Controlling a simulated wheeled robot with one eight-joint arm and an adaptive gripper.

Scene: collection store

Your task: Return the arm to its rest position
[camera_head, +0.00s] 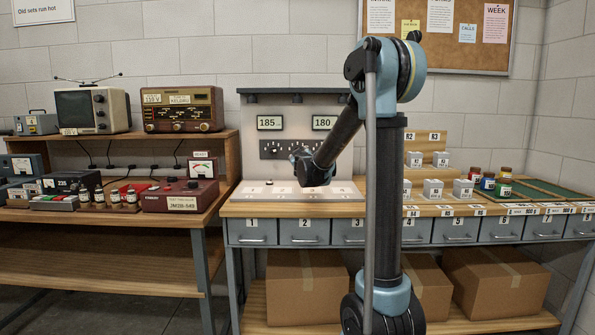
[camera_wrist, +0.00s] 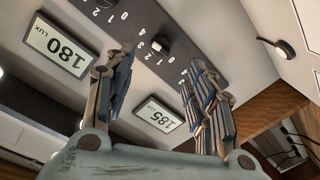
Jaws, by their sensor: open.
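My arm stands in front of the workbench (camera_head: 262,208), its upper link raised and its forearm slanting down to the left. My gripper (camera_wrist: 160,72) is open in the wrist view, its two jointed fingers spread apart with nothing between them. In the head view the end of the arm is near the back panel (camera_head: 227,130), small and partly hidden by its own links. The wrist view faces that panel, with a display reading 180 (camera_wrist: 60,50) and one reading 185 (camera_wrist: 158,114) beside the fingers. I see no contact with the panel.
A side bench on the left holds a small television (camera_head: 92,110), a brown radio (camera_head: 182,109) and a red meter box (camera_head: 180,196). Several grey blocks (camera_head: 432,189) and coloured jars (camera_head: 488,181) stand on the right of the workbench. Cardboard boxes (camera_head: 305,287) sit below.

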